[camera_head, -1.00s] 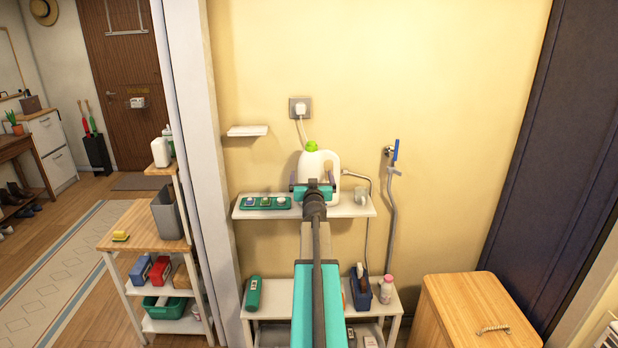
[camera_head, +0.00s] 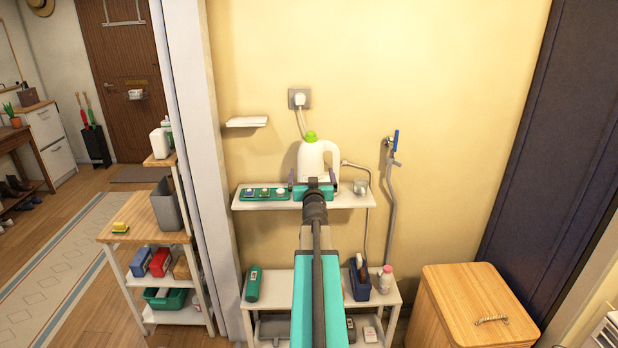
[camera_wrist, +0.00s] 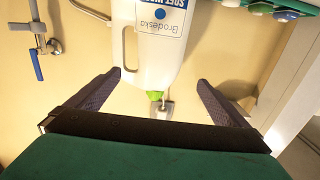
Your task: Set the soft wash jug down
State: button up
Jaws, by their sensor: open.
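The soft wash jug (camera_head: 313,160) is a white jug with a green cap and a side handle. It stands upright on the white wall shelf (camera_head: 352,199), between a green tray and a small clear cup. In the wrist view the jug (camera_wrist: 152,62) appears upside down, with "SOFT WASH" and "Brodeska" lettering. My gripper (camera_head: 313,187) is in front of the jug at its lower part in the head view. The jug's base is hidden behind the gripper.
The green tray (camera_head: 264,194) with small items sits left on the shelf. The clear cup (camera_head: 361,187) is right of the jug. A tap with a hose (camera_head: 391,160) is on the wall to the right. A lower rack (camera_head: 384,297) holds bottles.

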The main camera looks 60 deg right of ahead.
dwell(0.5)
jog(key=w+a+f+n+g+y, duration=0.1)
jog(key=w+a+f+y, duration=0.25)
jog(key=a+f, duration=0.7)
jog(key=w+a+f+n+g+y, duration=0.15)
jog(key=w+a+f, duration=0.45)
jog(key=f, duration=0.7)
jog(key=s+a+f+n+g+y, duration=0.25)
jog(key=a+f+y, duration=0.25)
jog(key=a+f, duration=1.4)
jog(key=s+a+f+n+g+y, duration=0.1)
jog(key=s+a+f+g, duration=0.1)
jog(key=s+a+f, duration=0.35)
jog(key=s+a+f+n+g+y, duration=0.1)
jog(key=s+a+f+g, duration=0.1)
jog(key=a, duration=0.7)
jog(key=s+a+f+g+y, duration=0.1)
jog(key=s+a+f, duration=0.25)
jog(key=a, duration=0.35)
jog(key=s+a+f+n+g+y, duration=0.1)
jog(key=s+a+n+g, duration=0.1)
jog(key=s+a, duration=0.5)
jog(key=s+a+f+n+g, duration=0.2)
jog(key=s+a, duration=0.4)
jog(key=s, duration=0.5)
jog(key=shift+s+a+f+g+y, duration=0.2)
jog(key=shift+s+a+g+y, duration=0.15)
jog(key=shift+g, duration=0.55)
